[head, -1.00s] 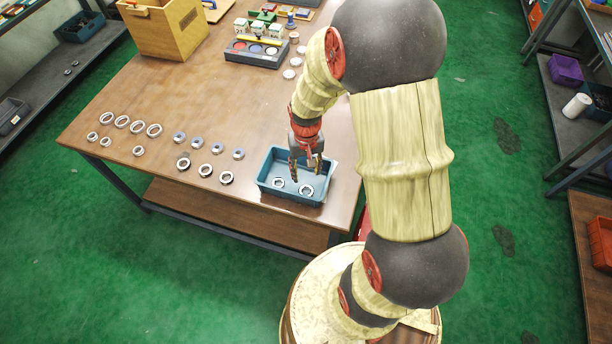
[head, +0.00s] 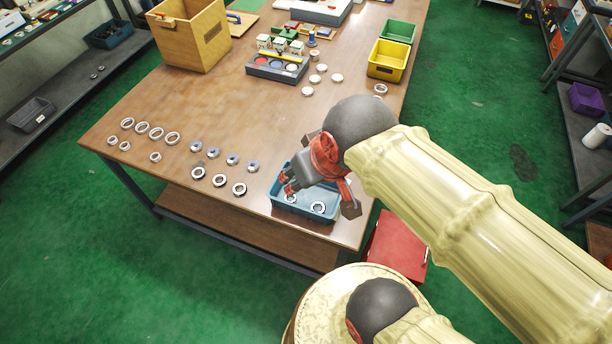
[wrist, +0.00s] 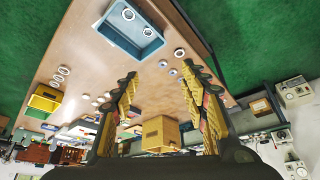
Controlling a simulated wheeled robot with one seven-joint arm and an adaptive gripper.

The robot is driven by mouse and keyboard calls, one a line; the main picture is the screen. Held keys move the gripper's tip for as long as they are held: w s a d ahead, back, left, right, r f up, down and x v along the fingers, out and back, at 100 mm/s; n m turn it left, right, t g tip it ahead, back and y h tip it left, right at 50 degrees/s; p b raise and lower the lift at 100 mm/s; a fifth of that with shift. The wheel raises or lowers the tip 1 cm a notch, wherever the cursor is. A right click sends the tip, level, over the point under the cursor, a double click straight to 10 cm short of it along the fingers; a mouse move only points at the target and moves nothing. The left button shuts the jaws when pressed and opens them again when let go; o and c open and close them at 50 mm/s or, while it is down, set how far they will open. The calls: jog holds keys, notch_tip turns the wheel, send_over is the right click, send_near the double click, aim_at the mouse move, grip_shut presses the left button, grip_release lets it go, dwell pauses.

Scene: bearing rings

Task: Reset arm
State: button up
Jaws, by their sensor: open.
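My gripper (head: 288,186) is above the left part of the blue tray (head: 276,203) in the head view, and my arm hides part of that tray. In the wrist view my gripper (wrist: 160,88) is open, its two fingers wide apart with nothing between them. Two bearing rings lie in the tray, a right one (head: 318,208) and a left one (head: 291,198); the tray also shows in the wrist view (wrist: 118,42) with both rings inside. Several more rings, such as a dark-edged one (head: 239,189), lie in rows on the table left of the tray.
The wooden table (head: 240,125) has bare space in its middle. A wooden box (head: 185,40), a grey block with coloured discs (head: 277,70), a yellow bin (head: 388,62) and a green bin (head: 397,32) stand toward the back. A red box (head: 397,247) is beside the table's front right.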

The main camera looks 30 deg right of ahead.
jog(key=shift+s+a+r, duration=0.2)
jog(key=shift+s+r, duration=0.05)
jog(key=shift+s, duration=0.25)
